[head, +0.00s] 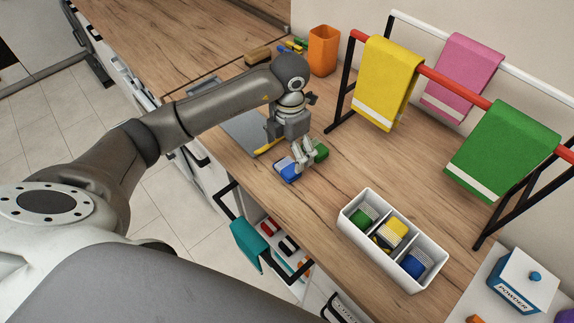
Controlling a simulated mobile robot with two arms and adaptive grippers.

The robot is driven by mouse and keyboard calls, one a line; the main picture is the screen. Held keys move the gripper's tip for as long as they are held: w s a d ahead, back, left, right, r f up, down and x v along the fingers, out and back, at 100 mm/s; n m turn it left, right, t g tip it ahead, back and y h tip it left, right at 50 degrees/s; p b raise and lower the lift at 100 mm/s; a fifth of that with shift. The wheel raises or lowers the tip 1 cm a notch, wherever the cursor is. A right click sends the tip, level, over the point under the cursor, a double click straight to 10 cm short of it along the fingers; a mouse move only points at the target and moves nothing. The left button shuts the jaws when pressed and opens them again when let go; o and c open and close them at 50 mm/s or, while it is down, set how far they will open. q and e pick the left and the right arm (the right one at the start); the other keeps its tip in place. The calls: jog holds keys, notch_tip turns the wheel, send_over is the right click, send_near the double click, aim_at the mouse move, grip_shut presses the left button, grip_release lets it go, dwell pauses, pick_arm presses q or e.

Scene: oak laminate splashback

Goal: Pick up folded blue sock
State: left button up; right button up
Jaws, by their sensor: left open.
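My left gripper (303,165) is open and points down at the counter, low over a small folded blue sock (287,172). The blue sock lies on the wood just left of the fingertips, which partly cover it. A green folded piece (320,151) lies just right of the fingers. I cannot tell whether the fingers touch either one. Another blue roll (416,262) sits in the right compartment of the white divided box (433,283). My right gripper is not in view.
The box also holds green (362,217) and yellow (395,231) rolls. A rack with yellow (388,80), pink (462,75) and green (505,150) towels stands behind. An orange cup (323,50) is at the back. A powder box (520,282) is at lower right. Wood between the gripper and box is clear.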

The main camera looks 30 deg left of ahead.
aim_at(287, 165)
pick_arm(q)
jog(key=shift+s+f+p, duration=0.2)
jog(key=shift+f+p, duration=0.1)
jog(key=shift+f, duration=0.05)
jog(key=f, duration=0.1)
jog(key=f+p, duration=0.1)
jog(key=f, duration=0.1)
jog(key=shift+s+a+f+p, duration=0.1)
jog(key=shift+s+f+p, duration=0.05)
jog(key=shift+s+p, duration=0.15)
jog(key=shift+w+f, duration=0.15)
jog(key=shift+f, duration=0.4)
jog(key=c, duration=0.9)
